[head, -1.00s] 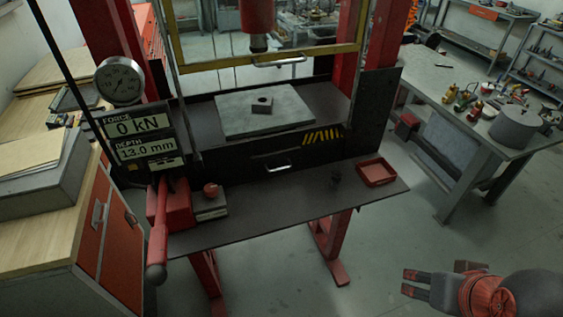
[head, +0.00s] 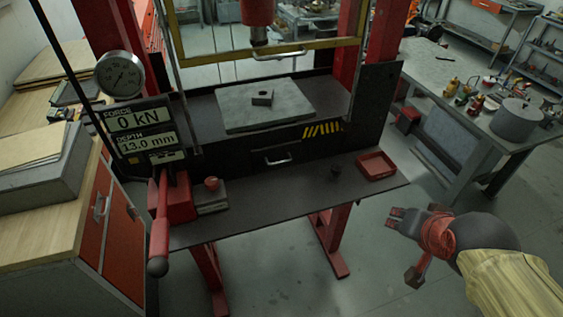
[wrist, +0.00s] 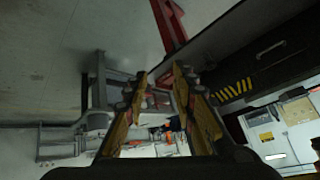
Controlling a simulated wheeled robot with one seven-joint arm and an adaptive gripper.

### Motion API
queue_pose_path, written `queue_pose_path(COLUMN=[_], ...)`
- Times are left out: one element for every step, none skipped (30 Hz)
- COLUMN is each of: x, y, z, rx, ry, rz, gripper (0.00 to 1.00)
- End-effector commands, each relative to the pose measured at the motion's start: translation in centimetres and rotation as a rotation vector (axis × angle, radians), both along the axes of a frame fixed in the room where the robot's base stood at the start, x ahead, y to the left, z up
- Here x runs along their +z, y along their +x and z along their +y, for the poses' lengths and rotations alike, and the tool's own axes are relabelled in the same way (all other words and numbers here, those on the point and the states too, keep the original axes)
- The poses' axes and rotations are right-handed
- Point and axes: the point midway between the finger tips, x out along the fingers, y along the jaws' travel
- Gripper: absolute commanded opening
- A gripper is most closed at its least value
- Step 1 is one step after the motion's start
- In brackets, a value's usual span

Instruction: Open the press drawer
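The press drawer (head: 257,160) is a dark front below the press bed, with a light bar handle (head: 278,160). It looks shut. In the wrist view the dark drawer front (wrist: 262,62) and its handle (wrist: 271,47) show at the upper right. My gripper (head: 391,217) is to the right of and below the press shelf in the head view, well apart from the handle. In the wrist view my gripper (wrist: 160,76) has its two fingers apart with nothing held between them.
A dark shelf (head: 265,205) juts out below the drawer, with a red tray (head: 376,166) at its right end. A red lever (head: 159,225) stands at the left. A grey workbench (head: 450,130) is at the right. The floor around my gripper is clear.

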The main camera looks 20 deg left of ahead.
Motion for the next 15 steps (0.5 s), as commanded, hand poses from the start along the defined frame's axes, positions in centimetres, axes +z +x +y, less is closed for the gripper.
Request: queue_pose_path(x=[-0.8, -1.1, -1.5, -1.8, -2.2, -2.8, -3.2, -3.6, -4.2, -4.8, -5.3, -6.1, -6.6, -7.2, -7.8], y=[2.7, 4.1, 6.1, 7.4, 8.7, 10.2, 11.3, 12.3, 13.5, 14.2, 14.9, 15.6, 16.1, 16.4, 16.7], z=[1.7, 2.7, 4.1, 5.1, 6.3, 7.9, 9.1, 10.4, 12.1, 13.5, 14.8, 16.6, 18.0, 19.3, 21.0], rx=[-0.024, -0.044, -0.067, -0.086, -0.101, -0.121, -0.134, -0.145, -0.16, -0.168, -0.178, -0.188, -0.196, -0.203, -0.208], ry=[0.052, 0.089, 0.141, 0.183, 0.226, 0.285, 0.333, 0.379, 0.446, 0.497, 0.55, 0.621, 0.676, 0.73, 0.801], rz=[-0.027, -0.05, -0.08, -0.101, -0.12, -0.144, -0.161, -0.177, -0.195, -0.205, -0.214, -0.222, -0.228, -0.229, -0.23], gripper=[0.25, 0.25, 0.25, 0.25, 0.25, 0.25, 0.25, 0.25, 0.25, 0.25, 0.25, 0.25, 0.25, 0.25, 0.25])
